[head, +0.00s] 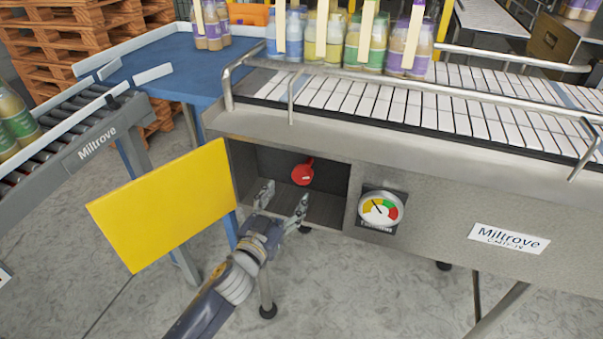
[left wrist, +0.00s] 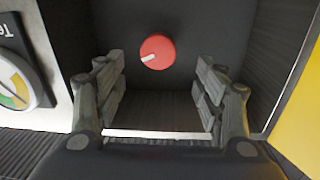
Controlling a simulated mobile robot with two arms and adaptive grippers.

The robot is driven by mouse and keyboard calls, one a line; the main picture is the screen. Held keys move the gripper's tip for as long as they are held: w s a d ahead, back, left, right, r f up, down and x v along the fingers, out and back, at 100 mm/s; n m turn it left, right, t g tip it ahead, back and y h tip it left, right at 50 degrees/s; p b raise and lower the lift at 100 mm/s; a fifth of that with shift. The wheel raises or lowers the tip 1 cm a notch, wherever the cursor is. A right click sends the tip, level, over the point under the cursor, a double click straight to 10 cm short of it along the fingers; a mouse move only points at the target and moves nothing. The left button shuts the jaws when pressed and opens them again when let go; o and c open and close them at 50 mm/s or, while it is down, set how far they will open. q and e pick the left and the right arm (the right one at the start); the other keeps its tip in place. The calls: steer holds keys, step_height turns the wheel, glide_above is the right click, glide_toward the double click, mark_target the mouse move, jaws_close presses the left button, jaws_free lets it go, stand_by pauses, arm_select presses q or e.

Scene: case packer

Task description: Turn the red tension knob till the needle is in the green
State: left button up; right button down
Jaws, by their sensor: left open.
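The red tension knob (head: 302,174) sits on the back wall of an open recess in the conveyor's front panel. It also shows in the left wrist view (left wrist: 157,51), with a white mark pointing to the lower left. My left gripper (head: 282,192) is open at the mouth of the recess, its two fingers apart and the knob ahead of them, not touching. The tension gauge (head: 380,208) is on the panel right of the recess. Its needle points to the upper left, by the yellow part; the green part is at the top. My right gripper is not in view.
A yellow door (head: 163,207) hangs open left of the recess. The recess walls (left wrist: 237,40) are close on both sides of my left gripper. Bottle packs stand on the conveyor (head: 420,105) above. A roller conveyor (head: 75,135) is at the left.

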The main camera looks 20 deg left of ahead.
mark_target(300, 178)
arm_select(q)
steer(key=w, duration=0.6)
steer(key=w+d, duration=0.1)
steer(key=w, duration=0.2)
steer(key=shift+f+p, duration=0.1)
steer(key=shift+p, duration=0.3)
steer(key=shift+w+d, duration=0.1)
steer(key=shift+w, duration=0.5)
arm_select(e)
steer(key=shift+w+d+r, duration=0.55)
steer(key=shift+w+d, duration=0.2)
arm_select(q)
steer(key=c, duration=1.1)
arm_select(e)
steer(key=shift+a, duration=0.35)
